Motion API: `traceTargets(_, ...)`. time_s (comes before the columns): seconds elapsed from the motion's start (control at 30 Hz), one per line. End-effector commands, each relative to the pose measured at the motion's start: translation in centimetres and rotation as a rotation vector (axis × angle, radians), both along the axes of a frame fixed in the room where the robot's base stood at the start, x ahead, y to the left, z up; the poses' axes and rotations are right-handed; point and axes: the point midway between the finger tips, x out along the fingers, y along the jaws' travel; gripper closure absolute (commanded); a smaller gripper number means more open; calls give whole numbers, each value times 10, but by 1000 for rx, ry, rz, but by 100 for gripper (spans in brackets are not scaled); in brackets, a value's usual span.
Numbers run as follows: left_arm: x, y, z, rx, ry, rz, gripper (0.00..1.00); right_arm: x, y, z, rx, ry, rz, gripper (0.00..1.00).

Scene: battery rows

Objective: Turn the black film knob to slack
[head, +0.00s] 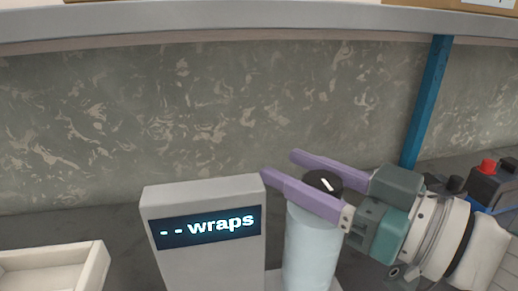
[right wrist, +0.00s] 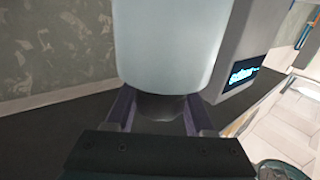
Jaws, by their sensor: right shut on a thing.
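The black film knob (head: 322,181) has a white pointer mark and sits on top of a pale film roll (head: 312,250). My right gripper (head: 281,169) reaches in from the right, its purple fingers on both sides of the knob, shut on it. In the right wrist view the knob (right wrist: 160,107) lies between the two fingers (right wrist: 158,112), against the end of the film roll (right wrist: 172,45). A grey display box (head: 203,191) left of the roll reads "- - wraps". My left gripper is not in view.
A white tray (head: 98,268) lies at the lower left. A blue post (head: 427,100) stands behind my right arm. A battery with a red terminal (head: 490,185) is at the far right. A shelf edge (head: 230,27) runs across the top.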

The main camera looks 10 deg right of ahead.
Motion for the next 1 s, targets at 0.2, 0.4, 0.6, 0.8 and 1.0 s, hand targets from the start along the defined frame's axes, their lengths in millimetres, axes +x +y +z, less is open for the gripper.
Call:
traceTargets(0.2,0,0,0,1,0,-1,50,0,0,0,1,1,0,38)
traceTargets(0.4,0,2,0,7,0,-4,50,0,0,0,1,1,-1,16)
traceTargets(0.6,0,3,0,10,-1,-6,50,0,0,0,1,1,-2,16)
traceTargets(0.8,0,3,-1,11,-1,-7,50,-10,-7,-2,0,4,-2,16)
traceTargets(1.0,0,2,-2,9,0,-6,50,-40,-29,-2,-2,6,-2,16)
